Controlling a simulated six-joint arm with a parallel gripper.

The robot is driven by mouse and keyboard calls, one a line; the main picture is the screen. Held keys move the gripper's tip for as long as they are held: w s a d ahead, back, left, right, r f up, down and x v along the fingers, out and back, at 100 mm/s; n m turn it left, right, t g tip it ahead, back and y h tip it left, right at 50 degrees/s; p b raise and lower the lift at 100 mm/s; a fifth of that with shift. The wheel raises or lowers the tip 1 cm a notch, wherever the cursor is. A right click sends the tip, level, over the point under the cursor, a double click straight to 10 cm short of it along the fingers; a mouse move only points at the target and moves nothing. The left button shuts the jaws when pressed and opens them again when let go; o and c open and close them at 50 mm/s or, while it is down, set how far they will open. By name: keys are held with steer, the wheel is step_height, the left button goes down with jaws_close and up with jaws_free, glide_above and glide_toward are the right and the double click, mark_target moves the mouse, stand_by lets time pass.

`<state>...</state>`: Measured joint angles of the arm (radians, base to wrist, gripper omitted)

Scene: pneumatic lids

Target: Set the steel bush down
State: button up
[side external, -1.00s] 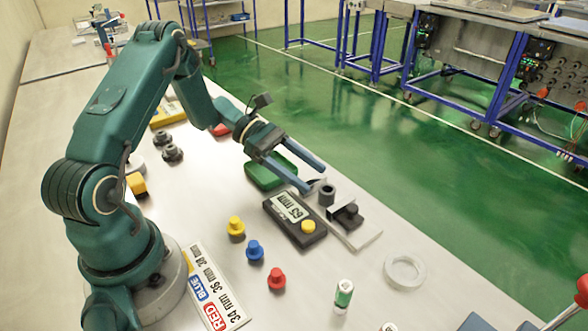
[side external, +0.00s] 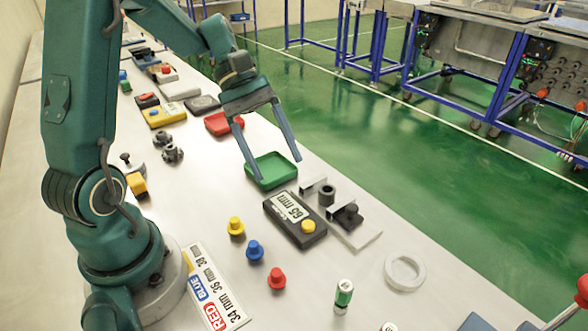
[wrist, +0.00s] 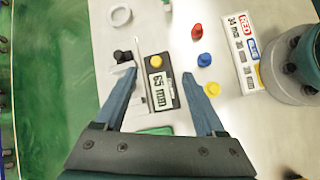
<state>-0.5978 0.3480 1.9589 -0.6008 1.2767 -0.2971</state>
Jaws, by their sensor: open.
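The steel bush, a short dark grey ring-topped cylinder (side external: 326,195), stands upright at the measuring fixture (side external: 362,238), a pale metal plate with a black knob (side external: 350,214). My gripper (side external: 277,168) is open and empty. In the side view its fingers hang over the green tray (side external: 262,183), left of the bush and apart from it. In the wrist view the open fingers (wrist: 160,75) point towards the fixture area. I cannot make out the bush there; the left finger seems to cover it.
A black display box reading 65 mm with a yellow button (side external: 308,227) stands beside the fixture. Yellow (side external: 236,226), blue (side external: 254,250) and red (side external: 277,278) knobbed pieces stand in front. A red tray (side external: 222,124) lies behind the green one. A white ring (side external: 390,262) lies to the right.

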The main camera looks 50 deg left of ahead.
steer(key=s+d+r+m+t+y, duration=0.1)
steer(key=s+r+m+t+y, duration=0.1)
steer(key=s+m+y, duration=0.2)
steer(key=s+d+r+m+t+y, duration=0.2)
steer(key=s+m, duration=0.3)
steer(key=m, duration=0.4)
steer(key=shift+s+d+m+t+y, duration=0.15)
steer(key=shift+s+m+t+y, duration=0.25)
steer(key=shift+y, duration=0.5)
